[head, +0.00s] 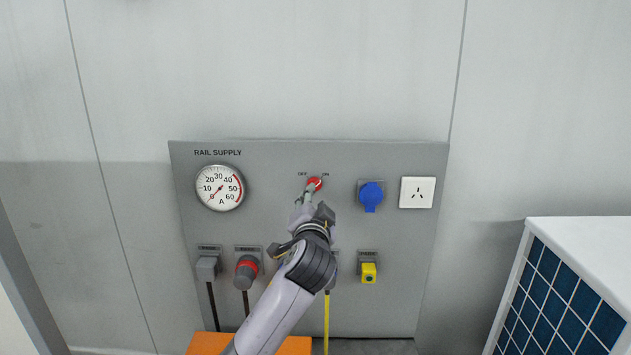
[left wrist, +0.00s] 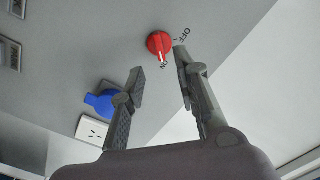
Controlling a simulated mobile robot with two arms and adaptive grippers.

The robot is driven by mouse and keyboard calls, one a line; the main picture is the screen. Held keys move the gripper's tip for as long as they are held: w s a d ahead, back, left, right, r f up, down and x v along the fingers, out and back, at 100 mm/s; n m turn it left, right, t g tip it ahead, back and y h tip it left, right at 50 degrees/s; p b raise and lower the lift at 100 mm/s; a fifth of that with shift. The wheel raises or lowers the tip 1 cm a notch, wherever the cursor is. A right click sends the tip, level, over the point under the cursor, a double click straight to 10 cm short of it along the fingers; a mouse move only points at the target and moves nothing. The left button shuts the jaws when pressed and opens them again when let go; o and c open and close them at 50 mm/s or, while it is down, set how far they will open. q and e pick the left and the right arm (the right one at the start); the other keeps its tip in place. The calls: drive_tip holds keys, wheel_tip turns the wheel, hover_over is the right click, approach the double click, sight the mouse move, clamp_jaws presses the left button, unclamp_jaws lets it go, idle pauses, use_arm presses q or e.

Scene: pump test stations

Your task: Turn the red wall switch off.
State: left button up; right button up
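The red wall switch (head: 315,183) is a round knob on the grey RAIL SUPPLY panel, between the labels OFF on its left and ON on its right. In the left wrist view the red knob (left wrist: 157,43) shows a white mark that points toward ON. My left gripper (head: 308,192) is just in front of and below the knob, partly covering it. In the left wrist view its two fingers (left wrist: 159,60) are apart with nothing between them. One fingertip is close beside the knob on the OFF side; whether it touches is unclear. My right gripper is not in view.
On the panel (head: 290,155) are a round ammeter (head: 219,188), a blue socket (head: 371,194), a white outlet (head: 417,192), and a lower row with a grey plug (head: 207,268), a red-banded plug (head: 247,270) and a yellow connector (head: 369,272). A white-topped, blue-tiled unit (head: 575,270) stands right.

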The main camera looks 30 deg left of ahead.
use_arm(q)
drive_tip(key=p+x, duration=0.2)
drive_tip(key=x, duration=0.5)
drive_tip(key=shift+w, duration=0.35)
drive_tip(key=shift+a, duration=0.1)
clamp_jaws()
